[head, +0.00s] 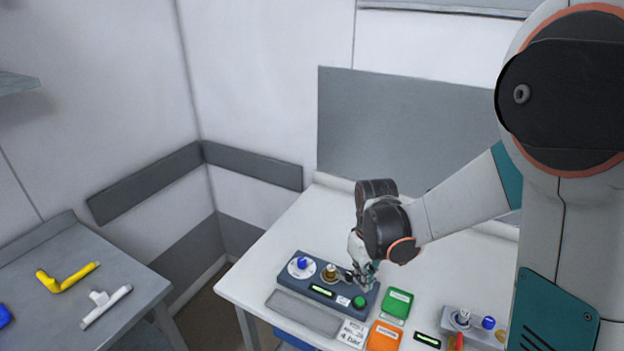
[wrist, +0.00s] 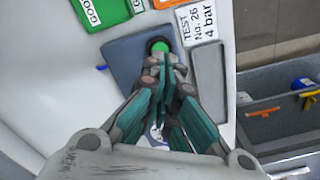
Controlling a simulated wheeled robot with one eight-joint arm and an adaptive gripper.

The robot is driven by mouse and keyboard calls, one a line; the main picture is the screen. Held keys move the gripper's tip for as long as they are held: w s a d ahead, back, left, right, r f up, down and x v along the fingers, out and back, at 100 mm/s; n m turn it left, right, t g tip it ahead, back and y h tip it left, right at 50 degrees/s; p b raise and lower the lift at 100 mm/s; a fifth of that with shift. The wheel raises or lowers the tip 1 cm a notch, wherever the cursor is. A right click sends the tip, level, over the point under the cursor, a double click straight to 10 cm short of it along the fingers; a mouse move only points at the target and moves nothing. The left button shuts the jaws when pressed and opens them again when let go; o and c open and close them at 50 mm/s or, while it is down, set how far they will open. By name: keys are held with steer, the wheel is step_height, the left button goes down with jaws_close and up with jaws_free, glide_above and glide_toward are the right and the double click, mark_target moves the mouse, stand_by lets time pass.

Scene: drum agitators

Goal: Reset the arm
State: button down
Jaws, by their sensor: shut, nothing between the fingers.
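My arm reaches from the right over the white table in the head view. My gripper (head: 366,280) is low over the right part of a dark blue control panel (head: 290,275). The panel carries a blue knob (head: 302,263), a brass fitting (head: 329,272), a small green display (head: 321,291) and a green button (head: 359,301). In the wrist view my gripper (wrist: 160,62) is shut and empty, its tips close to the green button (wrist: 160,46). I cannot tell whether the tips touch the button. The fingers hide much of the panel (wrist: 125,55).
A green tray (head: 397,303) and an orange tray (head: 384,336) stand right of the panel, with a second grey panel (head: 475,325) beyond. A grey side table (head: 75,285) at left holds a yellow part (head: 66,278) and a white tee (head: 105,304). The white table (head: 440,265) is clear behind.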

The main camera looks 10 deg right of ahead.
steer(key=s+r+m+t+b, duration=0.4)
steer(key=s+r+t+b, duration=0.3)
steer(key=s, duration=0.8)
steer(key=shift+r+m+b, duration=0.3)
steer(key=shift+r+m, duration=0.1)
steer(key=shift+r, duration=1)
stand_by(2.2)
